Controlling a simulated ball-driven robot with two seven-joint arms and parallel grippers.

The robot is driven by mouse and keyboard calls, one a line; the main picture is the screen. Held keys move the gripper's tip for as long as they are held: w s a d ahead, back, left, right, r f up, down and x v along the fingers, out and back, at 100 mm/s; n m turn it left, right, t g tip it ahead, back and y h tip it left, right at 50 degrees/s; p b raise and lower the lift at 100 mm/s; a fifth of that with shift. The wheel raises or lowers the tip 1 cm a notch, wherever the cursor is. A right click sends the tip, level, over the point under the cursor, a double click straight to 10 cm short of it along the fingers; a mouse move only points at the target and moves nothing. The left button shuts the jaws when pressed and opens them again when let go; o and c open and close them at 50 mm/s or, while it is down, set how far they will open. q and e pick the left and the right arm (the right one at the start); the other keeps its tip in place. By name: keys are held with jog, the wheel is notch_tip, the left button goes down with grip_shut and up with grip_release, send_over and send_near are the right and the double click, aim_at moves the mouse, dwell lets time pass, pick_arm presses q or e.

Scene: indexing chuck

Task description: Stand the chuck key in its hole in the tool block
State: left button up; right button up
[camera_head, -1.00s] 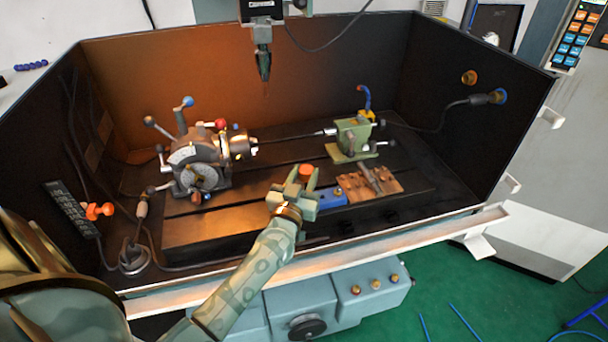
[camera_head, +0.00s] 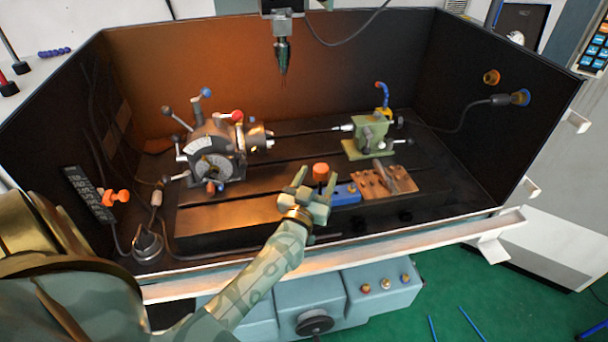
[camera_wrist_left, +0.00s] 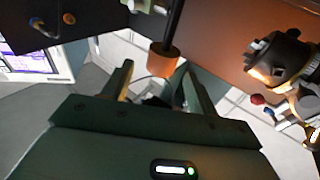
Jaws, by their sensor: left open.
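The chuck key (camera_head: 320,172) shows as an orange, drum-shaped handle over the left end of the blue tool block (camera_head: 346,193). In the left wrist view its orange handle (camera_wrist_left: 164,60) sits on a dark straight shaft that runs out of the picture. It looks upright. The shaft's lower end is hidden, so I cannot tell whether it is in the hole. My left gripper (camera_head: 312,186) is open, its fingers on either side near the handle; the left wrist view shows gaps between fingers and handle. My right gripper is not in view.
A wooden block (camera_head: 388,183) lies right of the tool block. The indexing chuck (camera_head: 215,158) with ball-ended levers stands at the left, and a green tailstock (camera_head: 370,133) at the back right. A spindle (camera_head: 282,55) hangs above. Dark enclosure walls surround the table.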

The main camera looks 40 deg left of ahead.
pick_arm(q)
jog(key=v, duration=1.4)
jog(key=shift+s+d, duration=0.15)
jog(key=shift+s, duration=0.25)
jog(key=s+d+f+m+g+h, duration=0.1)
jog(key=s+d+f+g+h, duration=0.15)
jog(key=f, duration=0.55)
jog(key=s+d+f+m+g+h, duration=0.1)
jog(key=s+d+f+g+h, duration=0.15)
jog(key=f, duration=0.55)
jog(key=s+d+f+m+g+h, duration=0.1)
jog(key=s+f+m+g, duration=0.15)
jog(key=f, duration=0.65)
jog(key=s+a+f+g, duration=0.1)
jog(key=s+f+g, duration=0.2)
jog(key=s+f, duration=0.3)
jog(key=s+a+f+m+g, duration=0.1)
jog(key=s+f+g, duration=0.3)
jog(key=s, duration=0.8)
jog(key=s+a+f+m+g, duration=0.1)
jog(key=s+f+g, duration=0.2)
jog(key=s+f, duration=0.5)
jog(key=shift+s+f+y, duration=0.3)
jog(key=shift+s+f, duration=0.05)
jog(key=shift+s, duration=0.8)
